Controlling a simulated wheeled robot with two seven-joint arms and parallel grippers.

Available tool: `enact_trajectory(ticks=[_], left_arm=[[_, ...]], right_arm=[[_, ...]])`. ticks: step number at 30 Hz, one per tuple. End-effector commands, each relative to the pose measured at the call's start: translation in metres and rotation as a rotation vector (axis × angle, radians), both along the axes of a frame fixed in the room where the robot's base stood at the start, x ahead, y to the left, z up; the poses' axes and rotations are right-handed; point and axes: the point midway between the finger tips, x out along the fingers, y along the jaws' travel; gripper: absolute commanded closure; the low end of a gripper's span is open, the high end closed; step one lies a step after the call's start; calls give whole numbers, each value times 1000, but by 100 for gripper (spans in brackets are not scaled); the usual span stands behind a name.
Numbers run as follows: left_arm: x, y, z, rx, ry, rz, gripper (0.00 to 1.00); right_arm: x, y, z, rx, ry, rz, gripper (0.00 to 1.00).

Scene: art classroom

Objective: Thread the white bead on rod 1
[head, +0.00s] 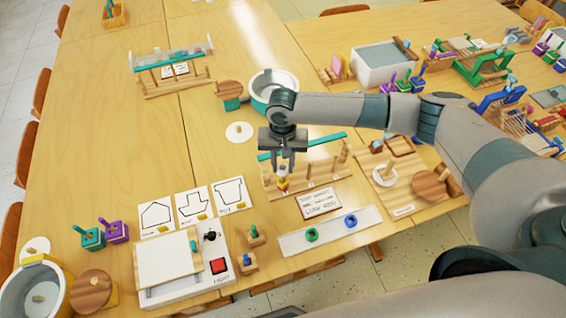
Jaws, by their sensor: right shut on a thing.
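My right gripper (283,164) points straight down over the left end of a wooden bead rack (305,188) with several upright rods and a teal bar behind. Its fingers are shut on a small pale thing that looks like the white bead (282,170). A yellow bead (283,178) and a reddish one show just below, at the leftmost rod. The fingers partly hide this rod, and I cannot tell whether the white bead is around it. A white tray (330,232) in front holds a green bead (311,234) and a blue bead (350,221). My left gripper is not in view.
A written card (318,203) lies between rack and tray. A white light box (170,262) with a red button stands front left. A teal-and-white bowl (273,88) stands behind. A wooden board (402,190) lies to the right.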

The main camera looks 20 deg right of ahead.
Motion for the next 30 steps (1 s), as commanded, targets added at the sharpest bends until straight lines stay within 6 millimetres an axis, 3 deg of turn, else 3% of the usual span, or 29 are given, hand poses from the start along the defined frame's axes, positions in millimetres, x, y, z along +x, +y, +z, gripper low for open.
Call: enact_trajectory(ticks=[30], left_arm=[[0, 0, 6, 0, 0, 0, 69]], right_arm=[[0, 0, 0, 0, 1, 0, 93]])
